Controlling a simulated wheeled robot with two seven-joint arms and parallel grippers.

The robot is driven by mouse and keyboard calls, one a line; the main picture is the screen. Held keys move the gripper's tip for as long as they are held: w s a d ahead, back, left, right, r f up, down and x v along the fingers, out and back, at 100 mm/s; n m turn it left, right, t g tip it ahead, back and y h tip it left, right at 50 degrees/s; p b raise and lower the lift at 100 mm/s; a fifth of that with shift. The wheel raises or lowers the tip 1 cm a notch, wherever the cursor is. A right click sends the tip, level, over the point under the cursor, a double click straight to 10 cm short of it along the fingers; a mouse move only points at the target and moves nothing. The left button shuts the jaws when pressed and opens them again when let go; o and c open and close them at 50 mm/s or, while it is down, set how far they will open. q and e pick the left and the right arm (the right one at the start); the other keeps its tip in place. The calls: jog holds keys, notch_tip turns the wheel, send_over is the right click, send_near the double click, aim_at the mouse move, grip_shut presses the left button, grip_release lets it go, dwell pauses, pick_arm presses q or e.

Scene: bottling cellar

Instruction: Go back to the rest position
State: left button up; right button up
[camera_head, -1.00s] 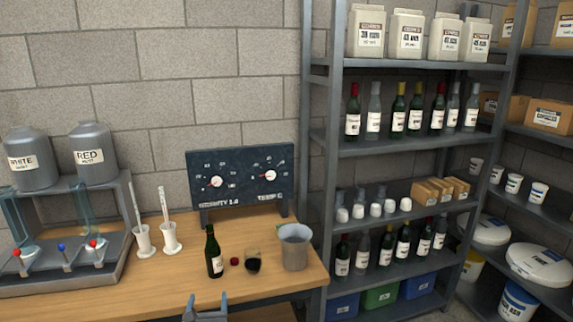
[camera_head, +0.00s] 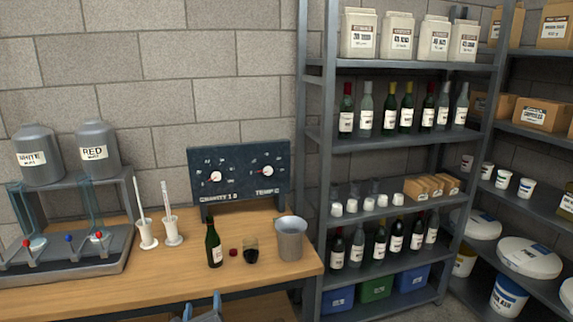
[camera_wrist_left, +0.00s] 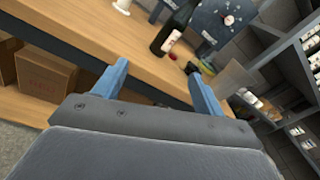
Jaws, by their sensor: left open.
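My left gripper (camera_head: 202,304) shows at the bottom edge of the head view, in front of the wooden workbench (camera_head: 110,292). In the left wrist view its two blue fingers (camera_wrist_left: 158,84) are spread apart with nothing between them. The fingers are short of the bench edge. A dark green wine bottle (camera_head: 214,244) stands upright on the bench beyond the gripper, and it also shows in the left wrist view (camera_wrist_left: 173,32). My right gripper is not in view.
A gauge panel (camera_head: 240,170) stands behind. A filling stand (camera_head: 70,250) is at left. A tall bottle rack (camera_head: 328,150) stands at right.

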pick_arm(q)
jog(key=s+d+f+n+g+h, duration=0.1)
jog(key=s+f+n+g, duration=0.4)
jog(key=s, duration=0.8)
jog(key=s+d+f+n+g+h, duration=0.2)
jog(key=s+d+f+n+g, duration=0.2)
jog(key=s+f+n, duration=0.4)
jog(key=s+d+f+n+g+h, duration=0.1)
jog(key=s+f+n+g, duration=0.5)
jog(key=s+n, duration=0.8)
jog(key=s+d+f, duration=0.1)
jog(key=s, duration=0.2)
jog(key=shift+s+d+f+g+h, duration=0.15)
jog(key=shift+s+f+g+h, duration=0.2)
jog(key=shift+s+g+h, duration=0.05)
